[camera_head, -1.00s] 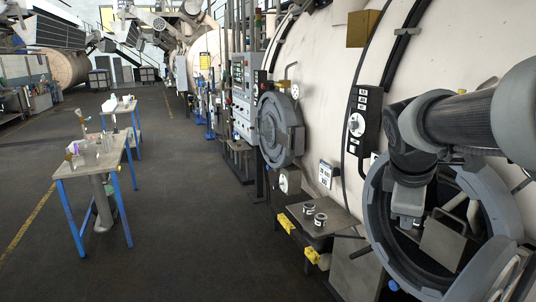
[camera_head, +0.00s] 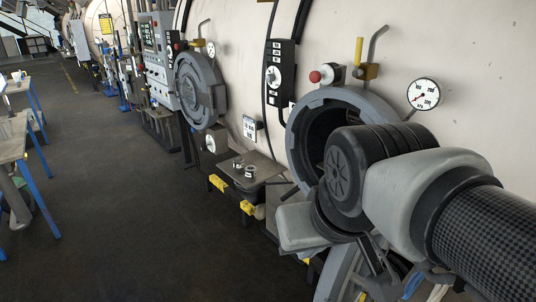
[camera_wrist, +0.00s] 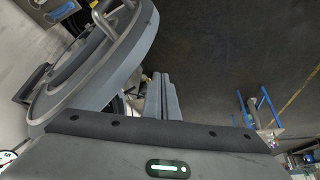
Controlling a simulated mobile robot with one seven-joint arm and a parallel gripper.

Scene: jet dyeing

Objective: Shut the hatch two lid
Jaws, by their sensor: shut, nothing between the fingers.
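The open hatch (camera_head: 302,113) is a round grey-rimmed opening in the cream vessel wall, with a dark inside. Part of its grey lid (camera_head: 337,283) shows swung out below it in the head view, mostly hidden by my arm. In the wrist view the lid (camera_wrist: 127,62) is a thick grey disc at the upper left, standing open. My gripper (camera_wrist: 163,97) is shut and empty, its fingers beside the lid's edge; whether they touch cannot be told. In the head view my arm hides the fingers. No number for the hatch is readable.
Another hatch (camera_head: 201,89) to the left is closed. A small shelf (camera_head: 262,166) with two small cups stands between them. A gauge (camera_head: 423,94), red knob (camera_head: 316,76) and yellow-handled valve (camera_head: 359,54) sit by the open hatch.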

